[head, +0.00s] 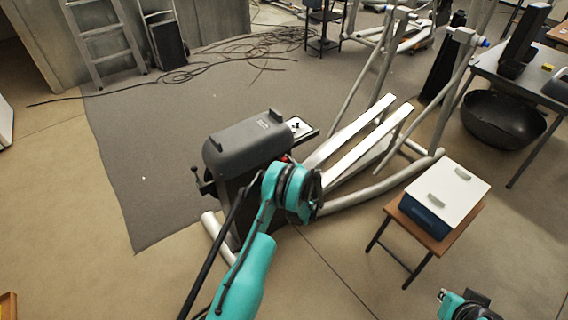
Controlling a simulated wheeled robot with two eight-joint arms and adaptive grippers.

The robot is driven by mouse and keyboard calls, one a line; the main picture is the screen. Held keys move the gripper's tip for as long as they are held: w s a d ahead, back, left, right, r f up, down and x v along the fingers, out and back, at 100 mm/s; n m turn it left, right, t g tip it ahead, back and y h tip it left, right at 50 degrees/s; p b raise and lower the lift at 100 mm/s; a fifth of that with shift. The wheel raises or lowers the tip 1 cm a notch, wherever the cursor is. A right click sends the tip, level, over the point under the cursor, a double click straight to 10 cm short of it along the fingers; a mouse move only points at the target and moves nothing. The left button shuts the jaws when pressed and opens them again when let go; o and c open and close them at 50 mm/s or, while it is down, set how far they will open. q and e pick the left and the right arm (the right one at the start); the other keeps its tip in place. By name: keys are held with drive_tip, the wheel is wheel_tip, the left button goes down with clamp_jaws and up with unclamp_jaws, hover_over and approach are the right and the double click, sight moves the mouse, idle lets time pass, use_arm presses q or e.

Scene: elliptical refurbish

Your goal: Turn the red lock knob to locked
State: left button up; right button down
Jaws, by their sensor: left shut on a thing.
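The elliptical machine stands in the middle, with a dark grey rounded housing (248,143) at its near end. A small bit of the red lock knob (284,158) shows at the housing's right side, just beyond my left wrist. My left gripper (287,168) reaches it from the near side and is shut on it. My own wrist hides the fingers and most of the knob, so the knob's angle cannot be read. Part of my right arm's end (462,304) shows at the bottom right, away from the machine; its fingers are not clear.
A small wooden stool (405,222) holds a blue box with a white lid (447,185) to the right. The machine's pale rails (360,135) run to the upper right. Cables (235,50) lie across the grey mat (130,150). Floor at left is clear.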

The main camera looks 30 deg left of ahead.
use_arm(q)
drive_tip(key=n+t, duration=0.2)
drive_tip(key=n, duration=0.1)
drive_tip(key=shift+n+t, duration=0.9)
drive_tip(key=shift+n, duration=0.5)
drive_tip(key=o, duration=1.2)
drive_tip(key=shift+c, duration=0.2)
